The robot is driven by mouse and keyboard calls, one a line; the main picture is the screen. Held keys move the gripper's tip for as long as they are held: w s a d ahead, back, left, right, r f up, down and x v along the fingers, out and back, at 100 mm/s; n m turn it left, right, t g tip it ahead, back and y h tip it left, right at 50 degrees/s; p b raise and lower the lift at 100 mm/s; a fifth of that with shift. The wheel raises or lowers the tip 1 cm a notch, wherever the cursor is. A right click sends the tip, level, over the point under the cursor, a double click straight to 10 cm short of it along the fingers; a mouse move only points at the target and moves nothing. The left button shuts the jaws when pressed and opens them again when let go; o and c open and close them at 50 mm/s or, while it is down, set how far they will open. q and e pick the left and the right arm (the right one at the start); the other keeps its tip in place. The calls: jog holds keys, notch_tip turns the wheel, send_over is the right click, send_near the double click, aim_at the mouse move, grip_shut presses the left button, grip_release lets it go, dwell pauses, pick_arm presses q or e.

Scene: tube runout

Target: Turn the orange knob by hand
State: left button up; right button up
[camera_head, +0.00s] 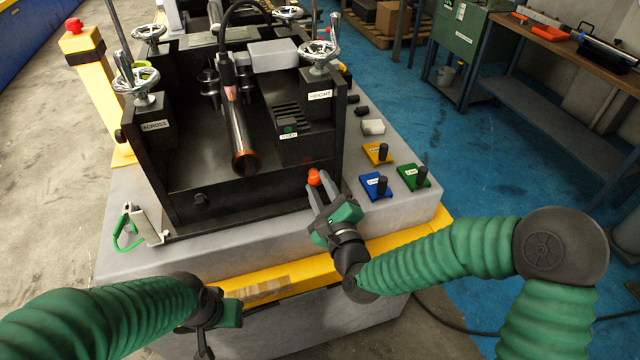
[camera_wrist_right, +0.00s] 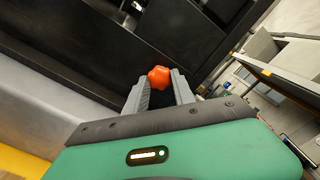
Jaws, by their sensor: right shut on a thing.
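The orange knob (camera_head: 314,177) sits at the lower right of the machine's black front, and it also shows in the right wrist view (camera_wrist_right: 159,77). My right gripper (camera_head: 322,188) reaches up to it from the front. In the right wrist view its two grey fingers (camera_wrist_right: 160,92) stand on either side of the knob's base, shut on it. The knob's top pokes out past the fingertips. My left gripper (camera_head: 210,318) hangs at the lower left, in front of the machine's base; its fingers are not clear.
The black machine (camera_head: 190,170) stands on a grey base with a yellow front edge (camera_head: 270,283). Blue (camera_head: 375,186), green (camera_head: 414,177) and yellow (camera_head: 378,153) switch plates with black levers lie right of my right gripper. A green-handled clamp (camera_head: 130,228) is at the left.

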jog(key=o, duration=1.1)
jog(key=shift+f, duration=0.15)
jog(key=shift+c, duration=0.2)
